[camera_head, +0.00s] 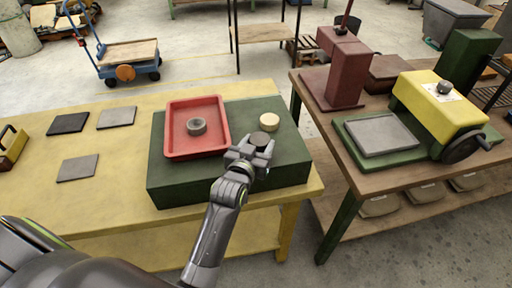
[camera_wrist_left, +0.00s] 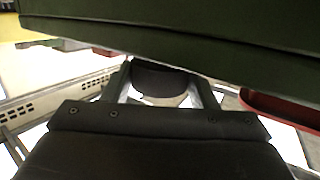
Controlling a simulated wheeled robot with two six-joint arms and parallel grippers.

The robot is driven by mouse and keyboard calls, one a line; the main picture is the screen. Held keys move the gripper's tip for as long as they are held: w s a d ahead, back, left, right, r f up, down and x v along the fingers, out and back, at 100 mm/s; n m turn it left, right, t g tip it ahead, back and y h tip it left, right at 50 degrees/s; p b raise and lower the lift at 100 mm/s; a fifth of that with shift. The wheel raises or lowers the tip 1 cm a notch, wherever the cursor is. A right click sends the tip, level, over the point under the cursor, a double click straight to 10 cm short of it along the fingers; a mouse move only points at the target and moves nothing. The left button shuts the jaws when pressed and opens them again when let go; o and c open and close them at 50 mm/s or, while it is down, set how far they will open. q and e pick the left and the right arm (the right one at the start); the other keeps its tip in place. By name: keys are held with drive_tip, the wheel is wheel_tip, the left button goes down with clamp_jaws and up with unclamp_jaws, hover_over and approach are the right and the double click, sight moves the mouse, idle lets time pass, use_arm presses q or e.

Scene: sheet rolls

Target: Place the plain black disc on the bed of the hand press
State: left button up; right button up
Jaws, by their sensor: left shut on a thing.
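The plain black disc (camera_head: 260,138) is between the fingers of my left gripper (camera_head: 254,150), which is shut on it. In the head view it shows over the right part of the green block; I cannot tell whether it touches the top. In the left wrist view the dark disc (camera_wrist_left: 162,80) sits between both fingers (camera_wrist_left: 163,94). On the right table stand a dark red press-like machine (camera_head: 342,72) with an upright lever, and a yellow machine (camera_head: 440,105) with a black handwheel and a flat grey plate (camera_head: 381,135) on a green base. My right gripper is not in view.
The green block (camera_head: 215,185) stands on the yellow table (camera_head: 130,210). It carries a red tray (camera_head: 180,146) with a grey ring-like disc (camera_head: 196,126) inside, and a cream disc (camera_head: 269,121). Several flat grey plates lie at left. A gap separates the two tables.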

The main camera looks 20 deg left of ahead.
use_arm(q)
drive_tip(key=shift+f, duration=0.9)
drive_tip(key=shift+f, duration=0.15)
drive_tip(key=o, duration=1)
